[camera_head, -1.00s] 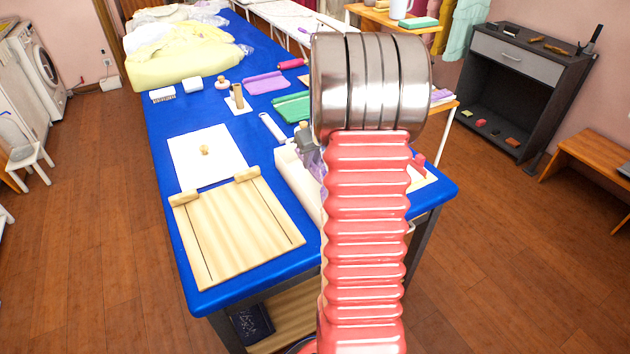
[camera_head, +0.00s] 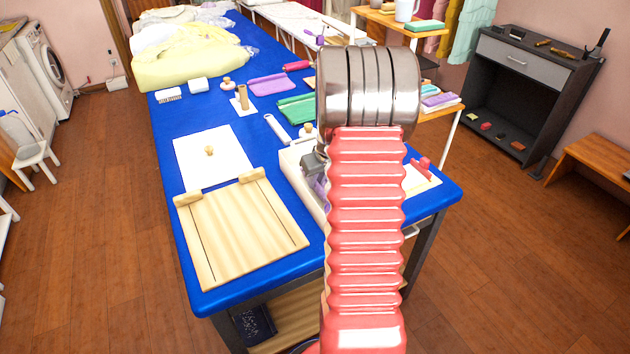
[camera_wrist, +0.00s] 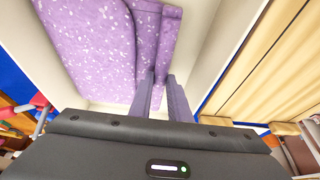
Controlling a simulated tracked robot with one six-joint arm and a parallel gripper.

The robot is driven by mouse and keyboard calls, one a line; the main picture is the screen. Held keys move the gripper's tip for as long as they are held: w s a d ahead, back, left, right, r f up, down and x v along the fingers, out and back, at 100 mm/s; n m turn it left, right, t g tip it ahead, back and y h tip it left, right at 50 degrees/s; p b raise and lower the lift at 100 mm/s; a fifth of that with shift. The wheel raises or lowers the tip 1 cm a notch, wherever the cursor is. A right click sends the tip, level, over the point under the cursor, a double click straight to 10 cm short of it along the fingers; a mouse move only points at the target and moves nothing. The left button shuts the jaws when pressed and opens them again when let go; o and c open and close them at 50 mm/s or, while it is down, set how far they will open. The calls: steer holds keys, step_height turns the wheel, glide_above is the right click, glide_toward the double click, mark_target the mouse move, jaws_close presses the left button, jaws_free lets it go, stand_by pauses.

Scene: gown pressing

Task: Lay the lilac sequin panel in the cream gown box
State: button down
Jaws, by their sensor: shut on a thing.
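The lilac sequin panel (camera_wrist: 95,45) fills much of the wrist view, folded, with white flecks. It is inside the cream gown box (camera_wrist: 215,45), whose pale walls show on both sides of it. My gripper (camera_wrist: 160,78) is shut on the panel's edge, with both fingers reaching down between the walls. In the head view the box (camera_head: 290,168) stands on the blue table, mostly hidden behind my red arm. Only a small lilac patch of the panel (camera_head: 318,186) shows there beside my arm. Whether the panel touches the box floor I cannot tell.
A wooden board (camera_head: 240,232) with two blocks lies left of the box, and a white square lid with a knob (camera_head: 212,162) lies behind it. A red-handled item (camera_head: 424,164) is right of my arm. Rolls and yellow fabric (camera_head: 190,62) occupy the table's far part.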

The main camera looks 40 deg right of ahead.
steer(key=shift+f, duration=0.3)
steer(key=c, duration=1.7)
jaws_free()
steer(key=shift+o, duration=0.2)
steer(key=shift+r, duration=0.15)
steer(key=shift+s+r, duration=0.1)
steer(key=shift+r, duration=0.45)
steer(key=v, duration=1.1)
steer(key=shift+s, duration=0.1)
